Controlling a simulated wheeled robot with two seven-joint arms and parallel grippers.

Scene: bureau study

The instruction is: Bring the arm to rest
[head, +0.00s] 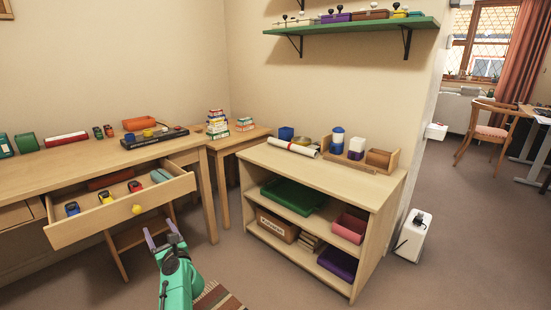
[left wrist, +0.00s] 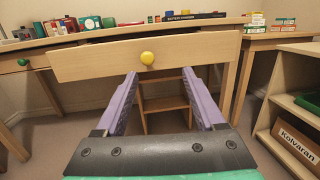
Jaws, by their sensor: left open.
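My left gripper (head: 161,237) is open and empty, with purple fingers and a green arm. In the head view it hangs in the air in front of the desk, just below and right of the open drawer (head: 92,228). The left wrist view shows the gripper (left wrist: 158,92) with its fingers spread and nothing between them. The drawer's yellow knob (head: 137,209) is apart from the fingers; it also shows in the left wrist view (left wrist: 147,58), ahead of and above the gap. My right gripper is in neither view.
The open drawer holds several small items and juts out from the desk (head: 70,159). A low shelf unit (head: 330,177) stands to the right with bins and boxes. A small side table (head: 238,141) stands between them. Open floor (head: 460,230) lies at the right.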

